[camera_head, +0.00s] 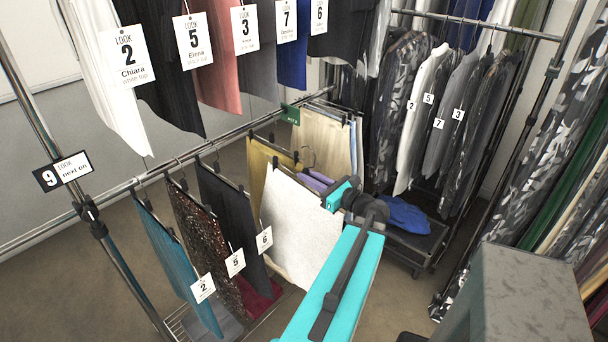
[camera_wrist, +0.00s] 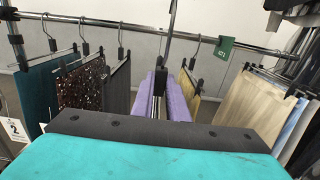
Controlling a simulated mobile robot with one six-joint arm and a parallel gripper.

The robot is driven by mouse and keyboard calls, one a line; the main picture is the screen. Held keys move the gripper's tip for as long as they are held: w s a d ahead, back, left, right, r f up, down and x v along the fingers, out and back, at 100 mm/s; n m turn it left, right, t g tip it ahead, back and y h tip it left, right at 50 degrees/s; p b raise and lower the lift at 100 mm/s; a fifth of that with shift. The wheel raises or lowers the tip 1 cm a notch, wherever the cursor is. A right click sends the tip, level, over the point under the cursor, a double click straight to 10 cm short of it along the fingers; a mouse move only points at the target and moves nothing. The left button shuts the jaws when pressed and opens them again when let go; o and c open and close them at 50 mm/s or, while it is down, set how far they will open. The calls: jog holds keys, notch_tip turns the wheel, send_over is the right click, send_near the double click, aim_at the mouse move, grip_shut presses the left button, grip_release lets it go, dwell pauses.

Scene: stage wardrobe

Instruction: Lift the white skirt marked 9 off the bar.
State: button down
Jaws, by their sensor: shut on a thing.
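A white skirt (camera_head: 300,226) hangs from a hanger at my gripper, below the end of my turquoise arm, in the head view. No number shows on it. My gripper (camera_head: 318,180) has purple fingers, shut on the hanger; they also show in the wrist view (camera_wrist: 163,105). The hanger's hook (camera_head: 307,156) shows apart from the lower bar (camera_head: 240,131) and on the near side of it. In the wrist view its stem rises past the bar (camera_wrist: 110,22), and its top is out of frame. The skirt cannot be made out there.
Teal, sequinned and dark skirts (camera_head: 222,215) hang left along the lower bar; mustard (camera_head: 262,165) and cream (camera_head: 325,138) ones hang behind and right. Tops fill the upper rail. A black-and-white "9 next on" sign (camera_head: 62,172) is on the left post. Another rack of clothes (camera_head: 430,120) stands right.

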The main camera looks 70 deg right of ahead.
jog(key=p+v, duration=0.3)
jog(key=v, duration=2.2)
jog(key=shift+s, duration=0.15)
dwell(0.9)
jog(key=shift+a+r, duration=0.1)
jog(key=shift+a, duration=0.1)
